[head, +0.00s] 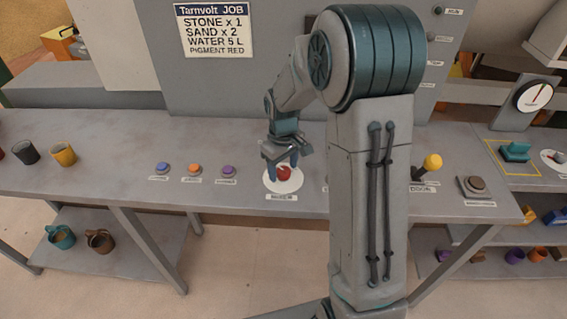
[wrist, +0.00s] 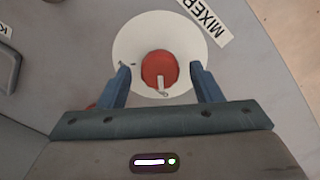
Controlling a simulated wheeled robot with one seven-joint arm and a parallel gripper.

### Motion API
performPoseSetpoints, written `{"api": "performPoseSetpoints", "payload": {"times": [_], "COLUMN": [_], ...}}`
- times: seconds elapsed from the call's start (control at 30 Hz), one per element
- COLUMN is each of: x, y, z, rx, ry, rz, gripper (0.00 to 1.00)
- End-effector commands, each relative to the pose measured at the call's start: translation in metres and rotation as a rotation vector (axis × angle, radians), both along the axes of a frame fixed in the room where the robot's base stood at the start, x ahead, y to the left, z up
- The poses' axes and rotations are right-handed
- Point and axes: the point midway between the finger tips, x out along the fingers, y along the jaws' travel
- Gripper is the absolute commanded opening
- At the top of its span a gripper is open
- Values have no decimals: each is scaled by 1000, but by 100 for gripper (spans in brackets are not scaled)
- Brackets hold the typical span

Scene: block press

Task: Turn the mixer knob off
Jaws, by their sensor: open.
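The mixer knob (head: 284,172) is red and sits on a round white dial plate (head: 284,187) on the grey counter. In the wrist view the red knob (wrist: 159,70) has a pale pointer mark toward the bottom of the picture, and the MIXER label (wrist: 205,14) lies by the white plate (wrist: 130,45). My gripper (head: 283,178) is over the dial. In the wrist view my gripper (wrist: 160,76) is open, with its blue fingers on either side of the knob and gaps between. Any dial markings are too small to read.
Left of the dial are a purple button (head: 228,170), an orange button (head: 194,169) and a blue button (head: 162,168). A yellow-topped lever (head: 432,163) and a brown button (head: 476,184) stand right of my arm.

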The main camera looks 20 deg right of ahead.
Motion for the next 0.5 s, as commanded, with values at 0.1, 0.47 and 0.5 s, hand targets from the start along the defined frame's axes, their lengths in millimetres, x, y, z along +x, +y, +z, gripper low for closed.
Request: {"api": "performPoseSetpoints", "payload": {"times": [0.1,0.47,0.5], "x": [0,1,1], "y": [0,0,0], "z": [6,80,89], "rx": [0,0,0], "ry": [-1,-7,-6], "rz": [-1,0,1], "gripper": [59,59,59]}}
